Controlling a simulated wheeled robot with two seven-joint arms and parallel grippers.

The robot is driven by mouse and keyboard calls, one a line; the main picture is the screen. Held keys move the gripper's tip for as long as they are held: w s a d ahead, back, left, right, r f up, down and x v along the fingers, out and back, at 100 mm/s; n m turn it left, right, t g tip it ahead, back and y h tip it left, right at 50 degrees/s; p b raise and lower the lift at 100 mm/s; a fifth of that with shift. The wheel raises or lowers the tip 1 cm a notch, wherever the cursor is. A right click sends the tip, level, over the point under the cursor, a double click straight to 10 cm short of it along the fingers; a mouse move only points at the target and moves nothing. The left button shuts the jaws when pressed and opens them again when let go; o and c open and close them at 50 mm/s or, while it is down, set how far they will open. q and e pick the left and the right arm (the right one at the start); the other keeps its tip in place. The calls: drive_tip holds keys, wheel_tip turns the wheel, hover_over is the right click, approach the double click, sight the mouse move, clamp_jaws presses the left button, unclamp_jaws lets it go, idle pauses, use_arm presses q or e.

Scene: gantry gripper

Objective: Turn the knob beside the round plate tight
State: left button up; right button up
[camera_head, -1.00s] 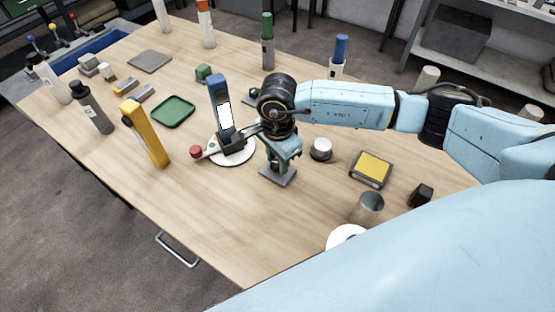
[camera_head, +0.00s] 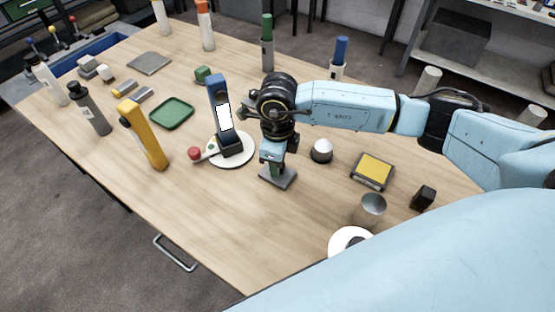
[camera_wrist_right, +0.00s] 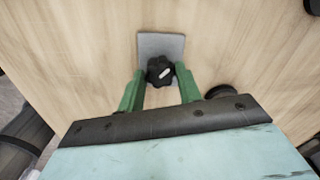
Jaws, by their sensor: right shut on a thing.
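The knob (camera_wrist_right: 160,71) is black and star-shaped, with a pale mark on top, on a square grey base (camera_wrist_right: 150,47) in the right wrist view. The base (camera_head: 280,180) also shows in the head view, where my gripper hides the knob. The round plate (camera_head: 245,158) is white and lies just left of the base, with a dark, blue-topped upright device (camera_head: 222,112) on it. My right gripper (camera_wrist_right: 160,74) points down with its green fingers either side of the knob, shut on it. My left gripper is not in view.
A red-ended lever (camera_head: 196,154) sticks out left of the device. A white-topped round part (camera_head: 321,150), a yellow-topped block (camera_head: 373,168) and a metal cup (camera_head: 371,207) stand to the right. A yellow upright (camera_head: 145,135) and green tray (camera_head: 172,114) are left. Front table is clear.

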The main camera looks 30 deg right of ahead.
drive_tip(key=m, duration=0.4)
drive_tip(key=shift+m, duration=0.3)
drive_tip(key=m+p, duration=0.1)
drive_tip(key=m, duration=0.4)
drive_tip(key=shift+m, duration=0.3)
drive_tip(key=o, duration=1)
wheel_tip(320, 180, up, 14)
drive_tip(key=shift+f+p, duration=0.25)
drive_tip(key=shift+p, duration=0.15)
